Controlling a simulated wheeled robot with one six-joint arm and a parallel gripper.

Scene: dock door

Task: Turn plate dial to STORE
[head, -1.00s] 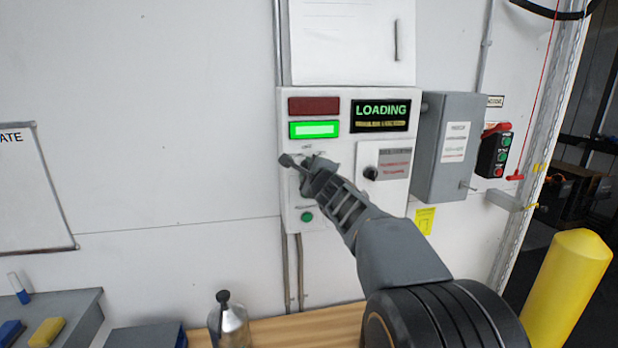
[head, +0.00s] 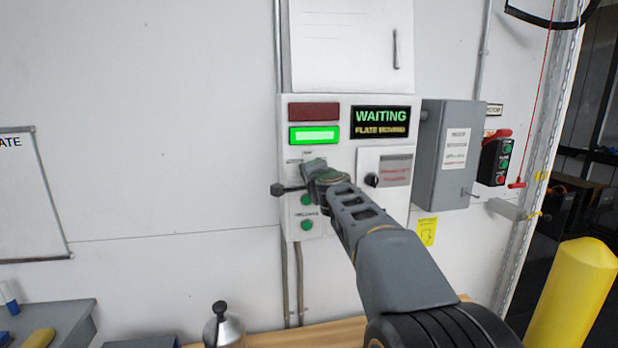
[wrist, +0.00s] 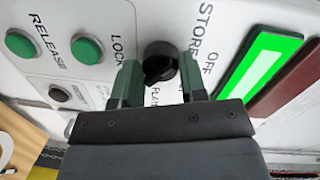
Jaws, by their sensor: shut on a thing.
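The plate dial (wrist: 160,62) is a black round knob on the white control panel (head: 333,104). In the wrist view it sits between the two green fingers of my gripper (wrist: 160,72), which is shut on it. STORE and OFF are printed to the right of the knob; a word below it, starting PLA, is partly covered. Which mark the knob points at is unclear. In the head view my gripper (head: 314,170) reaches the panel's left part and hides the dial. The panel display (head: 381,121) reads WAITING, with PLATE MOVING below.
A green lamp (head: 315,135) is lit under a dark red one (head: 314,111). Green buttons (wrist: 87,49) marked LOCK and RELEASE lie close to my gripper. A second black knob (head: 372,180) and a grey box (head: 444,155) stand to the right.

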